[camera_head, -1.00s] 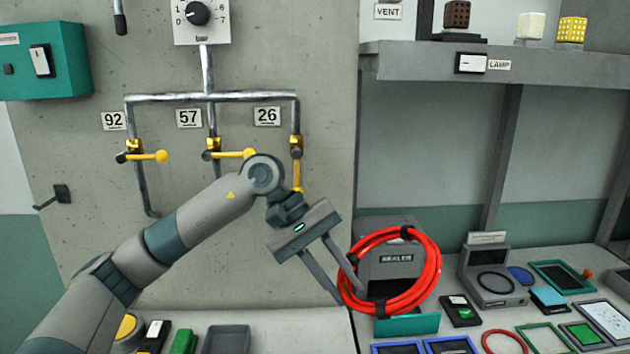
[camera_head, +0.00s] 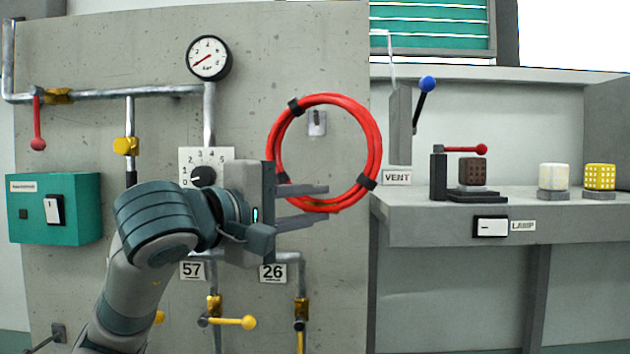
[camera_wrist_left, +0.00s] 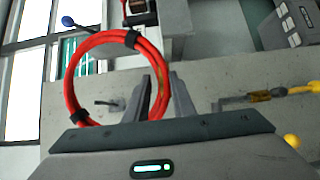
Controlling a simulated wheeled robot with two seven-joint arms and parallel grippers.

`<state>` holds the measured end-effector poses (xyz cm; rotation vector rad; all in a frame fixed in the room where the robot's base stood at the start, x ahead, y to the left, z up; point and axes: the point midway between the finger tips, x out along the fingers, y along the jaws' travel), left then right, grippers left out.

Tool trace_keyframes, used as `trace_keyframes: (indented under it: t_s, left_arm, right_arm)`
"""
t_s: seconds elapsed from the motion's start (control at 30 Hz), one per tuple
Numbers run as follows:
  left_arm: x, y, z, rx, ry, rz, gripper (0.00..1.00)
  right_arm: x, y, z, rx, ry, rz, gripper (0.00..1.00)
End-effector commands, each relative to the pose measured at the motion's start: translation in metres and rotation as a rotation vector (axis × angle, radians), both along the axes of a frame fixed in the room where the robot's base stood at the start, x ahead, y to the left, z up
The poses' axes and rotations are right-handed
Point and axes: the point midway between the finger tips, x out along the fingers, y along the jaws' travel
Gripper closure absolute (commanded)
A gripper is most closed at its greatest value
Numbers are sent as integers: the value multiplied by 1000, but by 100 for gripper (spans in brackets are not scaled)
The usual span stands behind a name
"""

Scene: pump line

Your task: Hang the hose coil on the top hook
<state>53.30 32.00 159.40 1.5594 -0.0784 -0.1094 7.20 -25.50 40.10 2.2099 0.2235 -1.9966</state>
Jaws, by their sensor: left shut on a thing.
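The red hose coil (camera_head: 376,150) with black ties is held up before the concrete panel, and it also shows in the left wrist view (camera_wrist_left: 72,68). My left gripper (camera_head: 326,205) is shut on the coil's lower left part. The top hook (camera_head: 317,122), a small grey plate with a peg, shows through the ring's opening, in its upper middle. In the left wrist view the hook (camera_wrist_left: 108,103) also appears inside the ring. I cannot tell the gap in depth between coil and hook. My right gripper is not in view.
A grey dial plate (camera_head: 190,158) and pipes sit behind my left arm. A pressure gauge (camera_head: 209,58) is at upper left.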

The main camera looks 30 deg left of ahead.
Motion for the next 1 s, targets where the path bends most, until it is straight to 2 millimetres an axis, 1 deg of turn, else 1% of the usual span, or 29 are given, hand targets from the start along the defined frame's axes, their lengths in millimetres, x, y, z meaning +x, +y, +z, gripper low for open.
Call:
trace_keyframes:
  t_s: [0.03, 0.1, 0.2, 0.67, 1.0]
  left_arm:
    - [-5, 3, 11, 4, -16, 8, 100]
    - [-8, 6, 17, 7, -24, 14, 100]
    - [-10, 7, 20, 10, -28, 18, 100]
    - [-9, 7, 19, 9, -27, 16, 100]
    - [0, 13, 18, 8, -26, 16, 100]
  right_arm:
    - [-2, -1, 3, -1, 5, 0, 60]
    - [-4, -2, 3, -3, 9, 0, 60]
    - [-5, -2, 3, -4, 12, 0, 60]
    - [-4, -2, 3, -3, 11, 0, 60]
    - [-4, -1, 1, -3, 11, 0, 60]
